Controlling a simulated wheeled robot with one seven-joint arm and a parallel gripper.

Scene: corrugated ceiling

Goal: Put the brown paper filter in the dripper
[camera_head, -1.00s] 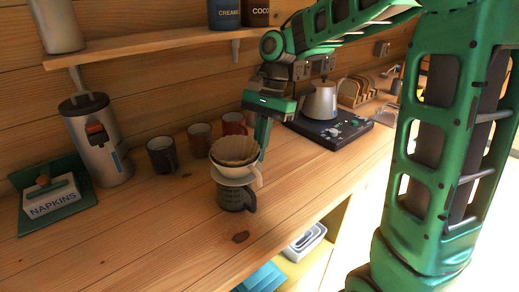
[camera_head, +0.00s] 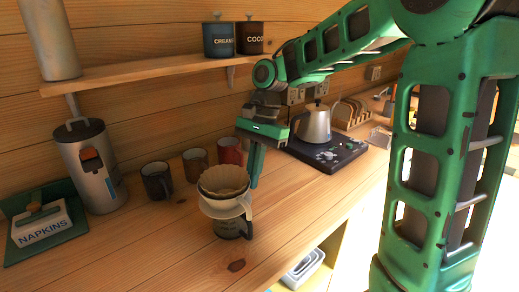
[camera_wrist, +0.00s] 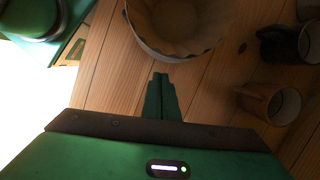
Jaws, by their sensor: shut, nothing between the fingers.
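The brown paper filter (camera_head: 224,178), fluted and open at the top, sits inside the white dripper (camera_head: 222,208). The dripper rests on a dark glass server (camera_head: 232,228) on the wooden counter. In the wrist view the filter (camera_wrist: 182,22) shows at the top, cut off by the frame, with the dripper's pale rim around it. My gripper (camera_head: 254,184) points down just right of and behind the dripper. In the wrist view its fingers (camera_wrist: 160,82) are together and empty, apart from the filter. The filter's underside is hidden in the dripper.
Several mugs, among them a dark one (camera_head: 157,181) and a red one (camera_head: 230,151), stand behind the dripper. A kettle (camera_head: 315,124) on a black base (camera_head: 328,150) stands to the right. A napkin box (camera_head: 41,226) and a grinder (camera_head: 91,168) stand left. The front counter is clear.

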